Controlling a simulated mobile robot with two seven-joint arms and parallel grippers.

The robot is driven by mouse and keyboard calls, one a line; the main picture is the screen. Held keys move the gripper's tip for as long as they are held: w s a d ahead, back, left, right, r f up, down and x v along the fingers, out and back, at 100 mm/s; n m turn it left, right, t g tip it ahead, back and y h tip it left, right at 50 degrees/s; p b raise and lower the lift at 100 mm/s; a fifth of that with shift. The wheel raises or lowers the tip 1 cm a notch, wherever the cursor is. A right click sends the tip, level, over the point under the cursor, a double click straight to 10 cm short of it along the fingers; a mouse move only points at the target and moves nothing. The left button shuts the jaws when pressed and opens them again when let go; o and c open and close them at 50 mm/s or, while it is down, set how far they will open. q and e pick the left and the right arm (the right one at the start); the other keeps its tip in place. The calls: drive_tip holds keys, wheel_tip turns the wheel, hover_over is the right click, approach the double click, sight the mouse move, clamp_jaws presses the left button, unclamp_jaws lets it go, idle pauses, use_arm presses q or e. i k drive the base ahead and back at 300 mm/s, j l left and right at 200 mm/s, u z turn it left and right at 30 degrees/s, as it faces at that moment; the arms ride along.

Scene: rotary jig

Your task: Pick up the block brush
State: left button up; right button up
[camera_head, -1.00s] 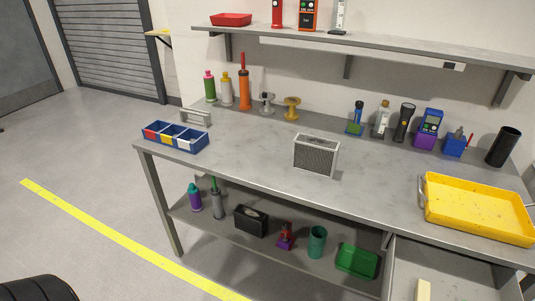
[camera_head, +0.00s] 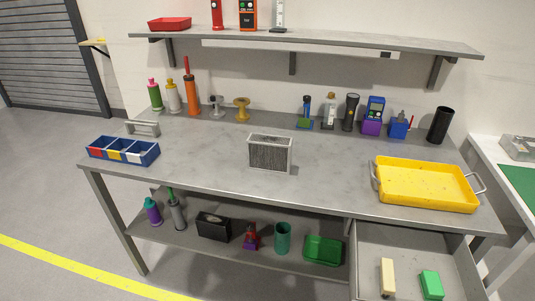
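A pale beige oblong block (camera_head: 387,277) lies in the open drawer (camera_head: 413,243) at the lower right of the head view. It has a small dark part at its lower end and may be the block brush; bristles cannot be made out clearly. A green block (camera_head: 431,285) lies beside it on the right, apart from it. Neither of my grippers is in view.
The grey workbench (camera_head: 210,155) holds a yellow tray (camera_head: 425,205) above the drawer, a grey finned box (camera_head: 270,153) in the middle and a blue divided bin (camera_head: 123,150) at left. Several bottles and tools stand along the back. A lower shelf holds more items.

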sight(387, 286)
drive_tip(key=l+z, duration=0.1)
drive_tip(key=z, duration=0.35)
drive_tip(key=k+l+z, duration=0.1)
drive_tip(key=z, duration=0.35)
drive_tip(key=l, duration=0.1)
